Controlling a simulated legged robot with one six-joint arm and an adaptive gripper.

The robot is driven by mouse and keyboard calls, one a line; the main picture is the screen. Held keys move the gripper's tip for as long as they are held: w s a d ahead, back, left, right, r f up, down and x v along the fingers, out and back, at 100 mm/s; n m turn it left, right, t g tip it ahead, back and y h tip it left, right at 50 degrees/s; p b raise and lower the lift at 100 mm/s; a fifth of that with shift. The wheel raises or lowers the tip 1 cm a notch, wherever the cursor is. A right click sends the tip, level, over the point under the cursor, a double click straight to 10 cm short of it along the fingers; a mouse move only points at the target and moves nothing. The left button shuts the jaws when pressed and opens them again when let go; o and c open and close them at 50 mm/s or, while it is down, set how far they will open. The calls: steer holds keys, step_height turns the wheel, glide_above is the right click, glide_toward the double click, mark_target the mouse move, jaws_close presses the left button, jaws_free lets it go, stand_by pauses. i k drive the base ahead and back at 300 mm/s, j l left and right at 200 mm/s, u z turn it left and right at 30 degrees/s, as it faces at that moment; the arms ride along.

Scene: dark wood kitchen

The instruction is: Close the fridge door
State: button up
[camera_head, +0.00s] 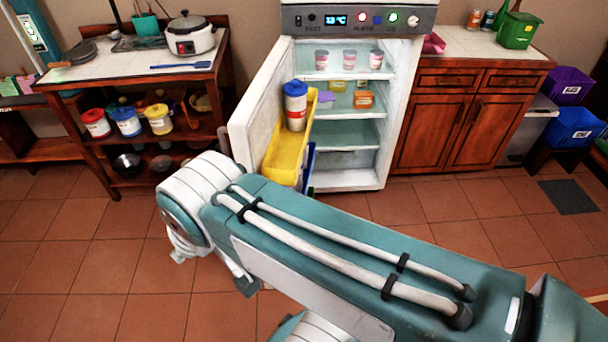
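The white fridge (400,130) stands against the back wall, its interior open to view. Its door (257,98) is hinged on the left and stands wide open, swung out towards me. A yellow door shelf (283,150) on its inner side holds a blue and white container (295,106). My teal and white arm crosses the lower middle and hides the door's lower part. My gripper cannot be made out; the end of the arm is hidden or too unclear to tell.
A wooden shelf table (120,75) with a rice cooker (188,35) stands left of the door. Wooden cabinets (465,120) stand right of the fridge. Blue (574,127) and purple (566,86) bins are at the far right. The tiled floor (80,260) at the front left is clear.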

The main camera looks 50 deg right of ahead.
mark_target(261, 141)
steer(key=i+j+z, duration=0.15)
steer(key=z, duration=0.25)
steer(key=i+j+z, duration=0.1)
steer(key=z, duration=0.3)
steer(key=j+z, duration=0.35)
steer(key=i+j+z, duration=0.1)
steer(key=z, duration=0.3)
steer(key=i+j+z, duration=0.1)
steer(key=j+z, duration=0.3)
steer(key=j, duration=0.2)
steer(key=j+z, duration=0.35)
steer(key=j, duration=0.25)
steer(key=j+z, duration=0.4)
steer(key=j, duration=0.25)
steer(key=i+u, duration=0.15)
steer(key=u, duration=0.2)
